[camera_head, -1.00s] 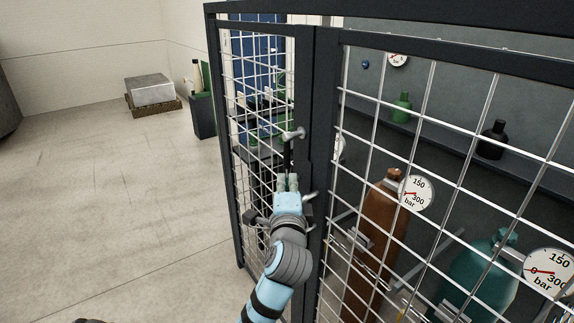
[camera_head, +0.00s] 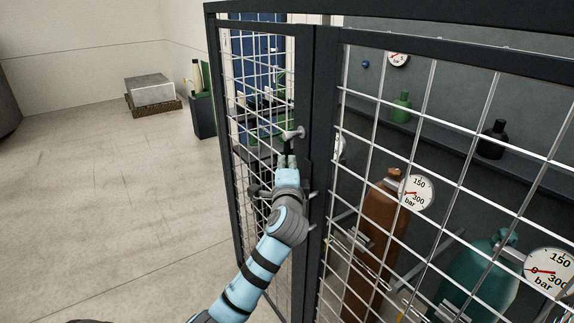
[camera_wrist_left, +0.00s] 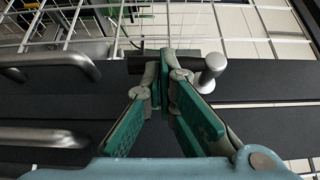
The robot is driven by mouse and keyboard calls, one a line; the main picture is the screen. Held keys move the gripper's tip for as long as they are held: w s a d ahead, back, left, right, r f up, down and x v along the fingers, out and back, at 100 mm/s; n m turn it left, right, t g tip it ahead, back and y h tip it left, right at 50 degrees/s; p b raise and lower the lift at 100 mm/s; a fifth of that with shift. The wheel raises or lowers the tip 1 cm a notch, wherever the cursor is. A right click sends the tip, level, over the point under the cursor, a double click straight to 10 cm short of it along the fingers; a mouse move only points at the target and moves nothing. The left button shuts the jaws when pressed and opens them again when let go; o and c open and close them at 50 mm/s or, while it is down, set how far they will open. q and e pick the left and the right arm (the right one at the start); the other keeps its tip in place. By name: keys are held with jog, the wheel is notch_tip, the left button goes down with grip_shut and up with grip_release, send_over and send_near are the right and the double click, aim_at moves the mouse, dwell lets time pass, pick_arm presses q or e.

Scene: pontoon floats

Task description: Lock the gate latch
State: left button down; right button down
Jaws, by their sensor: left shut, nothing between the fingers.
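The gate (camera_head: 312,110) is a dark frame with wire mesh, standing upright in the head view. A pale metal latch knob (camera_head: 293,133) sticks out from its dark post. The knob also shows in the wrist view (camera_wrist_left: 212,68), beside a dark bar that passes behind my fingertips. My left gripper (camera_head: 287,161) is just below the knob in the head view. In the wrist view its fingertips (camera_wrist_left: 166,72) are together and empty, just left of the knob. I cannot tell whether they touch it. My right gripper is not in view.
Metal handles (camera_wrist_left: 45,68) project from the post left of my fingers in the wrist view. Behind the mesh stand a brown cylinder (camera_head: 378,235), a teal cylinder (camera_head: 480,275) and round gauges (camera_head: 416,193). Open floor (camera_head: 110,200) lies left, with a grey block (camera_head: 150,90) further back.

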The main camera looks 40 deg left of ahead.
pick_arm(q)
jog(key=shift+a+f+b, duration=0.15)
jog(key=shift+f+b, duration=0.05)
jog(key=shift+b, duration=0.35)
